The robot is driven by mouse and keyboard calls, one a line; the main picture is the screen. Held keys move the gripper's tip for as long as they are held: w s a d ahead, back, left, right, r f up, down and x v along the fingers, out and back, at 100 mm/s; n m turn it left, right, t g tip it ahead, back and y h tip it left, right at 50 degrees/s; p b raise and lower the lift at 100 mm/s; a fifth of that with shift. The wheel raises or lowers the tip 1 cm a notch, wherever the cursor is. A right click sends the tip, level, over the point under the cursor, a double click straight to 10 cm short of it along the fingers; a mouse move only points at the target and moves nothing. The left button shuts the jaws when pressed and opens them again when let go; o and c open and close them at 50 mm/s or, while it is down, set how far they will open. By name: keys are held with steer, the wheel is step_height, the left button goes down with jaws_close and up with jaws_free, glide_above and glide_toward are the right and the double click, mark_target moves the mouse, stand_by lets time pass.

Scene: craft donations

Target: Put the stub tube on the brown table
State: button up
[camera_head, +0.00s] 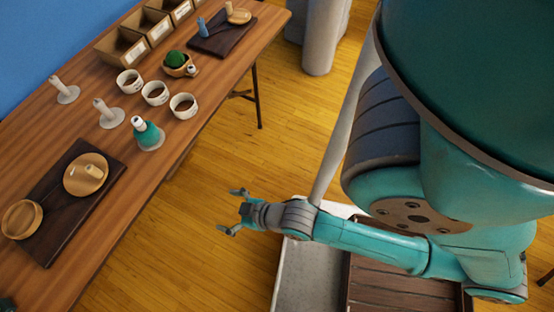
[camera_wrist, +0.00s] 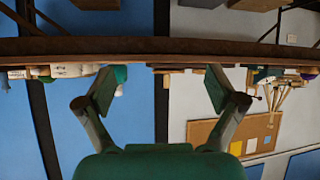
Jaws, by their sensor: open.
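The brown table (camera_head: 150,205) runs along the left of the head view, and its edge crosses the upside-down wrist view (camera_wrist: 140,46). I cannot tell surely which thing is the stub tube. A short pale cylinder (camera_head: 94,171) lies on a round wooden plate (camera_head: 74,184) on a dark board. A small blue cylinder (camera_head: 202,28) stands on another dark board at the table's far end. My gripper (camera_head: 231,211) is open and empty, off the table's right side. Its spread fingers also show in the wrist view (camera_wrist: 160,88), with nothing between them.
A teal bottle (camera_head: 148,134), several white cups (camera_head: 155,95), two pale peg stands (camera_head: 64,90), a bowl with a green ball (camera_head: 178,66) and open boxes (camera_head: 122,48) stand on the table. A wooden dish (camera_head: 21,219) is nearer. Bare floor (camera_head: 200,265) lies beside the table.

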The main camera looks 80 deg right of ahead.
steer(key=s+a+r+t+y, duration=0.1)
steer(key=s+a+r+t, duration=0.1)
steer(key=s+r, duration=1)
steer(key=shift+s+a+r+n+t, duration=0.35)
steer(key=shift+s+t, duration=0.25)
steer(key=shift+s, duration=0.45)
steer(key=shift+a+f, duration=0.1)
